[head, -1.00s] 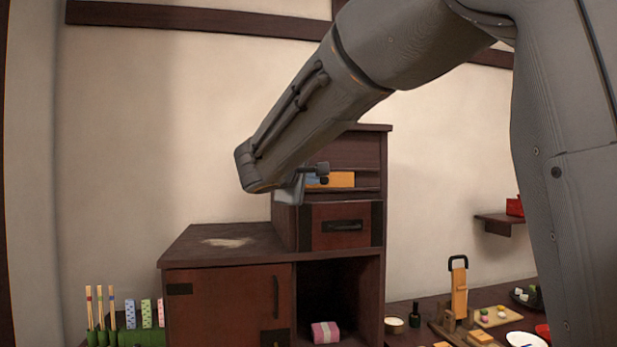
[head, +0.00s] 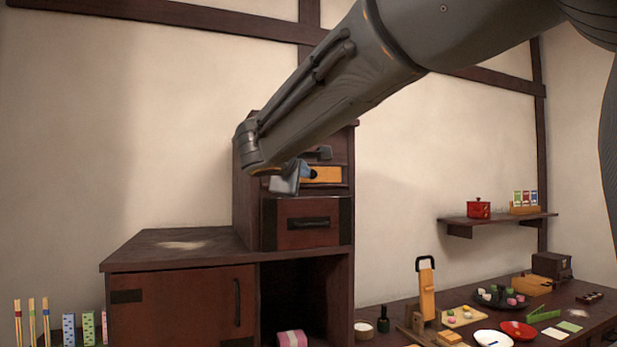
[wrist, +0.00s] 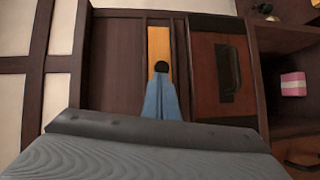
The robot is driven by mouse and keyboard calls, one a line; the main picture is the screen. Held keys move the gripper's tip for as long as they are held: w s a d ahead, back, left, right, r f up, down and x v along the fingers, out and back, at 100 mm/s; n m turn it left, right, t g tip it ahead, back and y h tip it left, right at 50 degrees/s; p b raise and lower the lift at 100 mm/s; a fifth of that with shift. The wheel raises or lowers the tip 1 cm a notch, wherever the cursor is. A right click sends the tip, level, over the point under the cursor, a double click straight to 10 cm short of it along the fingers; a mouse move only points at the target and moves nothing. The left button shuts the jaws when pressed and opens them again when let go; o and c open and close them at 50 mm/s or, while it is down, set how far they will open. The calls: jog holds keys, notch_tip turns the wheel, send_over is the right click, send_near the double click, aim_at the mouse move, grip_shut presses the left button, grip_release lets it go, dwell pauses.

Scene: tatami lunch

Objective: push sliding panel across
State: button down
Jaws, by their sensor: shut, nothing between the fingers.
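A stepped dark-wood cabinet (head: 180,242) stands against the wall. Its red-brown lower panel (head: 180,300) with a dark upright handle (head: 238,303) covers the left part of the lower bay, and the right part is open. My gripper (head: 299,174) is shut and empty, high above that panel, in front of the upper cabinet's narrow slot. An orange thing (head: 324,174) lies in the slot; it also shows behind my blue fingers in the wrist view (wrist: 159,42). I cannot tell whether the fingers touch anything. My arm hides part of the upper cabinet.
A drawer (head: 308,224) with a dark handle is below the slot. A pink wrapped block (head: 292,338) sits in the open bay. A low table (head: 590,312) with dishes and a wall shelf (head: 500,222) are at right. The cabinet's lower top is mostly clear.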

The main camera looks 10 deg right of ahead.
jog(key=shift+r, duration=0.1)
jog(key=w+a+b+v, duration=0.1)
jog(key=a+b+v, duration=0.1)
jog(key=v, duration=1)
jog(key=shift+s+a, duration=0.2)
jog(key=shift+a, duration=0.3)
jog(key=shift+r, duration=0.1)
